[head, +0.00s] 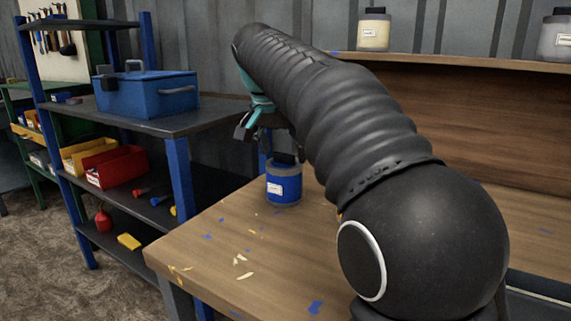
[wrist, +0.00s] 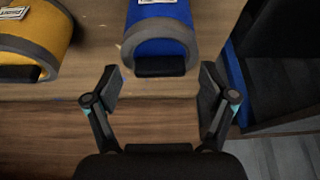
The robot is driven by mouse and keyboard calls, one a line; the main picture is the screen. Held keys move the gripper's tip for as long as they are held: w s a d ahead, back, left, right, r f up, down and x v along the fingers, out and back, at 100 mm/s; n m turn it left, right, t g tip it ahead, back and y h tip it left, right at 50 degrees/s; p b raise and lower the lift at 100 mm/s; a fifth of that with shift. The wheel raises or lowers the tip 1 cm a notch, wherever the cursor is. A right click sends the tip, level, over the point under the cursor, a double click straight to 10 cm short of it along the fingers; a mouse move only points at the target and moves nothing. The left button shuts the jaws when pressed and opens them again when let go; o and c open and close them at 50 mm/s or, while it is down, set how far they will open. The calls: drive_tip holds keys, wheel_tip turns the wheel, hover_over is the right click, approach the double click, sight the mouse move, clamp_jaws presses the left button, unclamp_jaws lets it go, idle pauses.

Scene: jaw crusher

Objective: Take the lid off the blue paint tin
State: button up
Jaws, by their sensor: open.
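The blue paint tin (head: 284,188) stands upright on the wooden bench, near its left edge, with a white label on its side. In the wrist view the blue tin (wrist: 162,18) is at the top centre, with its grey rim and a black block-shaped grip on the lid (wrist: 160,66) turned toward my gripper. My gripper (wrist: 160,84) is open and empty, its two fingers apart on either side of the lid grip, with no contact visible. In the head view my gripper (head: 262,118) is just above the tin, partly hidden by my arm.
A yellow tin (wrist: 38,45) stands beside the blue one in the wrist view. A shelf unit (head: 140,122) with a blue toolbox (head: 147,94) and bins is left of the bench (head: 215,245). A ledge (head: 470,61) with jars runs behind. The bench's front left is clear except paint flecks.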

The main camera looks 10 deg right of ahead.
drive_tip(key=c, duration=1)
drive_tip(key=shift+r, duration=0.1)
drive_tip(key=shift+c, duration=0.2)
